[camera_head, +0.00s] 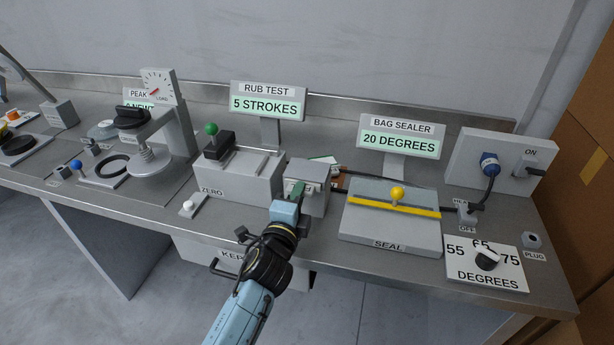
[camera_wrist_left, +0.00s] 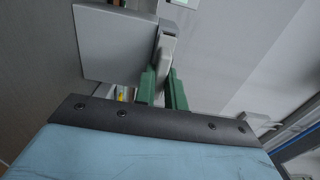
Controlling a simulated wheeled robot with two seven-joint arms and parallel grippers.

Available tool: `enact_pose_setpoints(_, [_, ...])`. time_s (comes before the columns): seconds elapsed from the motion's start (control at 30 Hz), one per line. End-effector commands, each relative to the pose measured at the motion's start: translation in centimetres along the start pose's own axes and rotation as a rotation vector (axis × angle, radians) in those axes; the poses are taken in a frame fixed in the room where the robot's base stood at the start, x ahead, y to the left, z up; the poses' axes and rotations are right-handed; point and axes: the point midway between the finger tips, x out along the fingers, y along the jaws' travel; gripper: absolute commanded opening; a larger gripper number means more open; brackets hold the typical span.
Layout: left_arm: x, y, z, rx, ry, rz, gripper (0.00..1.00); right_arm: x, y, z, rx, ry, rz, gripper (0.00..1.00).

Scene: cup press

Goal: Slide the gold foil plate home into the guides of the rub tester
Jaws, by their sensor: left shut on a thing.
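The rub tester (camera_head: 240,172) is a grey box in the middle of the bench, with a green-knobbed black block and pale rails (camera_head: 262,163) on top. A smaller grey box (camera_head: 311,173) stands at its right end. My left gripper (camera_head: 296,188) is at the front of that smaller box. In the left wrist view its green fingers (camera_wrist_left: 162,88) are shut on a pale grey piece (camera_wrist_left: 167,52) beside a grey box face (camera_wrist_left: 115,45). I cannot pick out the gold foil plate in either view. My right gripper is not in view.
The bag sealer (camera_head: 392,222) with a yellow bar stands close on the right. Cards and a brown item (camera_head: 338,182) lie between it and the small box. A white button (camera_head: 190,205) is at the front left. A press (camera_head: 155,135) stands farther left.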

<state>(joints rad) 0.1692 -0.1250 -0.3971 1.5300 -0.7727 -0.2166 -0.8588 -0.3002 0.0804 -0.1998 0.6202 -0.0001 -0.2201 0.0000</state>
Motion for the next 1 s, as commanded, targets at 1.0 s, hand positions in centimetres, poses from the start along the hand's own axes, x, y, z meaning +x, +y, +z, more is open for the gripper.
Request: enact_pose_setpoints(1.0, [-2.3, -0.1, 0.0, -0.001, 0.0, 0.0, 0.0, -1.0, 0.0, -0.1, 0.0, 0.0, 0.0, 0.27])
